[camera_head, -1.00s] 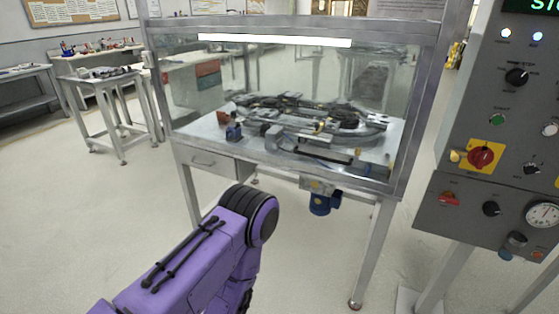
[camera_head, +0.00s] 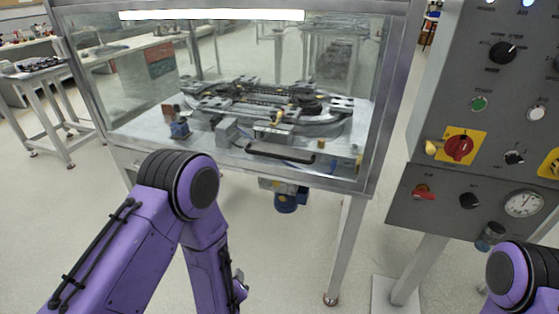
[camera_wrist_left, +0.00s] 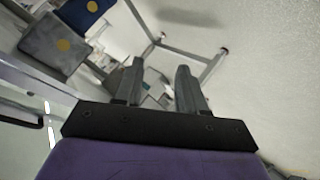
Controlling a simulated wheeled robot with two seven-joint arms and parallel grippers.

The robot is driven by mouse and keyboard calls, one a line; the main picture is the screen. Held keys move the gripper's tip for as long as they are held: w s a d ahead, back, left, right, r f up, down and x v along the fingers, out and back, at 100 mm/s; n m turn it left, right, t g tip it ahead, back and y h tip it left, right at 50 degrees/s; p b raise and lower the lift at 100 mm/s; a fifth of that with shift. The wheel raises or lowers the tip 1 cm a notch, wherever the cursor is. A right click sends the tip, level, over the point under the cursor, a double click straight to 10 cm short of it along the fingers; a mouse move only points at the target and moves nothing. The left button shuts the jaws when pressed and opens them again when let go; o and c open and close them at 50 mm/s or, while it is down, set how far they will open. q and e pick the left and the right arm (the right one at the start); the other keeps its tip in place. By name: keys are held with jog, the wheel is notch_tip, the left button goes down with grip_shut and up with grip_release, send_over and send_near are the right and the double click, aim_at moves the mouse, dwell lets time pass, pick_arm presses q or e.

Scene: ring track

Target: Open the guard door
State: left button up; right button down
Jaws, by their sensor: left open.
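The guard door (camera_head: 232,160) is the clear front panel of the framed enclosure in the head view and looks closed. Its dark horizontal bar handle (camera_head: 280,153) is low on the front, right of the middle. Behind the panel is the ring track (camera_head: 265,105). My left arm is bent in front of the enclosure, to the left of and below the handle. My left gripper (camera_wrist_left: 158,88) shows in the left wrist view with two fingers apart and nothing between them. It is apart from the handle. My right gripper is out of view; only a right arm link shows.
A control panel (camera_head: 440,200) with knobs, buttons and a gauge stands to the right. A blue motor (camera_head: 290,201) hangs under the enclosure. A table leg (camera_head: 345,250) stands at its front right. A side table (camera_head: 45,110) is at the left. The floor in front is clear.

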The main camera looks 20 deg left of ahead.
pick_arm(q)
jog(key=w+d+r+n+t, duration=0.3)
jog(key=w+d+r+t, duration=0.1)
jog(key=w+r, duration=0.45)
jog(key=n+t+y+b, duration=0.2)
jog(key=n+t+y, duration=0.2)
jog(key=n, duration=0.4)
send_near(278, 158)
jog(key=p+x, duration=0.1)
jog(key=x, duration=0.8)
jog(key=shift+w+f, duration=0.1)
grip_shut()
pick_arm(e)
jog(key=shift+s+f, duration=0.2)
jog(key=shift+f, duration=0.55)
